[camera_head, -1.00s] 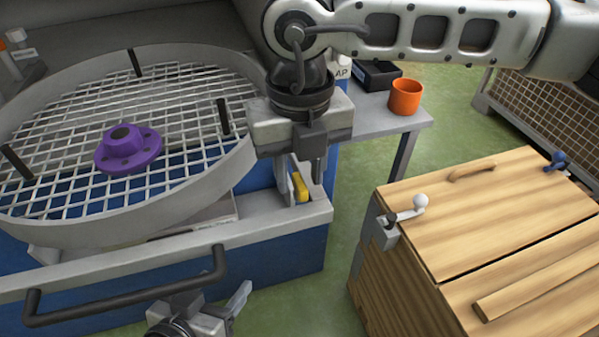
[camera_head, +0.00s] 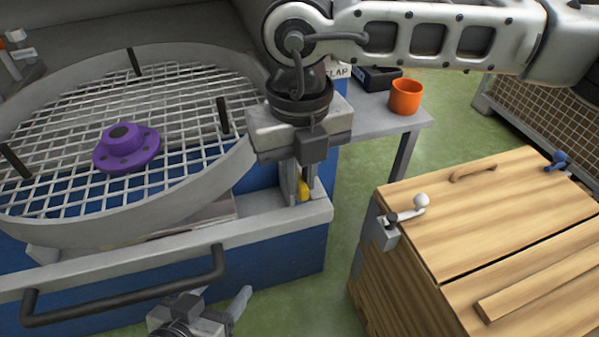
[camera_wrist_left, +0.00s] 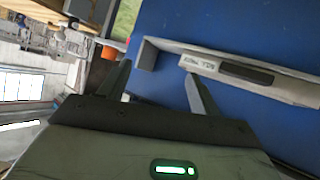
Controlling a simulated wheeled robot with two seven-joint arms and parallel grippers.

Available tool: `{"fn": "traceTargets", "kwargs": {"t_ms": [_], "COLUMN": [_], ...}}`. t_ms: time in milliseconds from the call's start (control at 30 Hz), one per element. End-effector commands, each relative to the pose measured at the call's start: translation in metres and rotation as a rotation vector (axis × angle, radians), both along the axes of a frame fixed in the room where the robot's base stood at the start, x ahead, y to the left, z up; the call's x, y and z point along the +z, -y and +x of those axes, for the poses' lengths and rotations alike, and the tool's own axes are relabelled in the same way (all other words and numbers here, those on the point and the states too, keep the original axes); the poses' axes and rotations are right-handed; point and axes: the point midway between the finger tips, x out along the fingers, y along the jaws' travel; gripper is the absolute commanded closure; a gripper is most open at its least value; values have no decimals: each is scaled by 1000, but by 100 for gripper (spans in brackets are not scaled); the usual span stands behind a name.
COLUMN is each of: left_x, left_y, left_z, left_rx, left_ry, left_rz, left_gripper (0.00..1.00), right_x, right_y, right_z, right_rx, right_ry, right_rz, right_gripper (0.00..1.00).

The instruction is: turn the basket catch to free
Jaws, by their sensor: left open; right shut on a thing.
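The basket catch (camera_head: 303,189) is a small yellow piece at the right front corner of the blue washer's grey rim, mostly hidden by my right gripper. My right gripper (camera_head: 296,194) points down and is shut on it. Which way the catch points is hard to tell. The round grey mesh basket (camera_head: 190,203) is left of this gripper. My left gripper (camera_head: 216,296) is open and empty at the bottom, below the black bar handle. Its two spread fingers (camera_wrist_left: 160,82) show in the left wrist view, before the blue front.
A purple flanged part (camera_head: 127,147) lies on the mesh. The black bar handle (camera_head: 130,300) sticks out at the front. An orange cup (camera_head: 406,96) stands on the grey side table. A wooden crate (camera_head: 500,220) with a white-knobbed latch (camera_head: 421,200) stands at right, across green floor.

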Motion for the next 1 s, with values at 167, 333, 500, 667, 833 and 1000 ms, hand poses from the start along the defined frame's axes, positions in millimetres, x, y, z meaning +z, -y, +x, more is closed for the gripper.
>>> {"fn": "traceTargets", "kwargs": {"t_ms": [167, 333, 500, 667, 833, 1000], "left_x": [-7, -21, -48, -66, -79, -92], "left_y": [0, 4, 11, 14, 17, 20], "left_z": [2, 1, 3, 4, 6, 8], "left_rx": [-1, -15, -39, -51, -62, -74], "left_ry": [15, -8, -55, -88, -112, -135], "left_rz": [1, -5, -10, -7, -10, -11], "left_gripper": [37, 37, 37, 37, 37, 37], "right_x": [-3, -3, -3, -2, -2, -1], "right_y": [0, 0, 0, 0, 0, 0], "right_z": [0, 0, 0, 0, 0, 0], "right_rx": [105, 252, 414, 567, 728, 889], "right_ry": [-1, -1, -1, -1, -1, 0], "right_rz": [0, 0, 0, -1, -1, 0], "right_gripper": [100, 100, 100, 100, 100, 100]}}
